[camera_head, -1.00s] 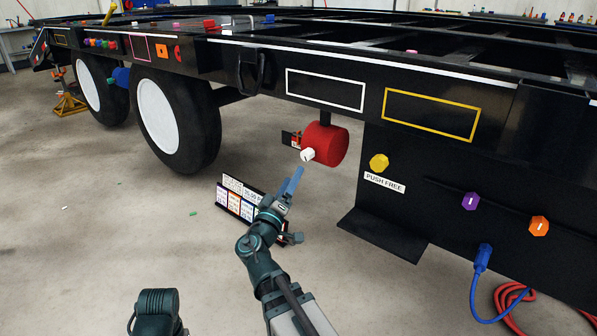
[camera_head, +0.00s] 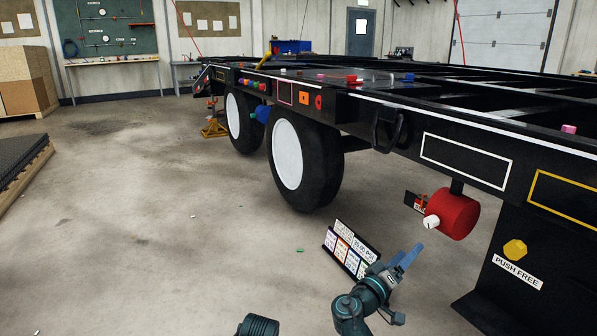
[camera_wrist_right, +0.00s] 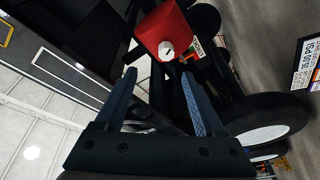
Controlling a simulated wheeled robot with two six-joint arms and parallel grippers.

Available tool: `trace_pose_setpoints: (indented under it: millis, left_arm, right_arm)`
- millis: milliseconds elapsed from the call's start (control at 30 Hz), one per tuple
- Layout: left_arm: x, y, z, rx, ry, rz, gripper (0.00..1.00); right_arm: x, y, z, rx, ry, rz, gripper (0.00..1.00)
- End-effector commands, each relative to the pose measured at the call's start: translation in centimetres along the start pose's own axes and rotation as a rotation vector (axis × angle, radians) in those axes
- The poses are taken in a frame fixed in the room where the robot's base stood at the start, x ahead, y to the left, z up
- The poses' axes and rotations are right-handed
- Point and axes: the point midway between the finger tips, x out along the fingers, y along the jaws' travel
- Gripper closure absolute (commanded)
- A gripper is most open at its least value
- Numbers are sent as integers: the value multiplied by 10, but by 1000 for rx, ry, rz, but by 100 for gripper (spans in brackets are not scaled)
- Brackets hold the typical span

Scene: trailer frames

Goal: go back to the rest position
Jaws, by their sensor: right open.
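My right gripper (camera_head: 408,255) is in the lower right of the head view, below and left of the red cylinder (camera_head: 453,214) with its white knob (camera_head: 431,222). In the right wrist view its two blue fingers (camera_wrist_right: 157,100) are apart with nothing between them. The red cylinder (camera_wrist_right: 163,27) and white knob (camera_wrist_right: 167,50) lie beyond the fingertips there, not touched. My left gripper is not seen.
The black trailer frame (camera_head: 465,163) runs along the right, with two wheels (camera_head: 305,165). A sign board (camera_head: 350,250) stands behind my right gripper. A yellow knob (camera_head: 515,250) sits above a PUSH FREE label (camera_head: 517,272). The concrete floor (camera_head: 150,220) at left is mostly clear.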

Motion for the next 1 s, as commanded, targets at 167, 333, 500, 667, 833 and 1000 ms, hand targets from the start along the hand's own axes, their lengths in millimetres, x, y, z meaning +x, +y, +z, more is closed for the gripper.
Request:
trace_pose_setpoints:
  millis: [167, 333, 500, 667, 833, 1000]
  left_arm:
    - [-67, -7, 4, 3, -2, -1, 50]
    - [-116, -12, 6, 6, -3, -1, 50]
    - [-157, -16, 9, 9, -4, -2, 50]
    - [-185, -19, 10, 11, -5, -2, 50]
    - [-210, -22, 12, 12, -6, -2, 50]
    - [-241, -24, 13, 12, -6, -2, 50]
  right_arm:
    - [-26, 3, 3, 1, -265, -198, 29]
    - [-83, -16, 12, -63, -518, -487, 29]
    - [-161, -27, 8, -165, -701, -821, 29]
    - [-226, -25, -3, -256, -790, -1090, 29]
    - [-286, -11, -21, -345, -834, -1344, 29]
    - [-301, 13, -41, -370, -845, -1426, 29]
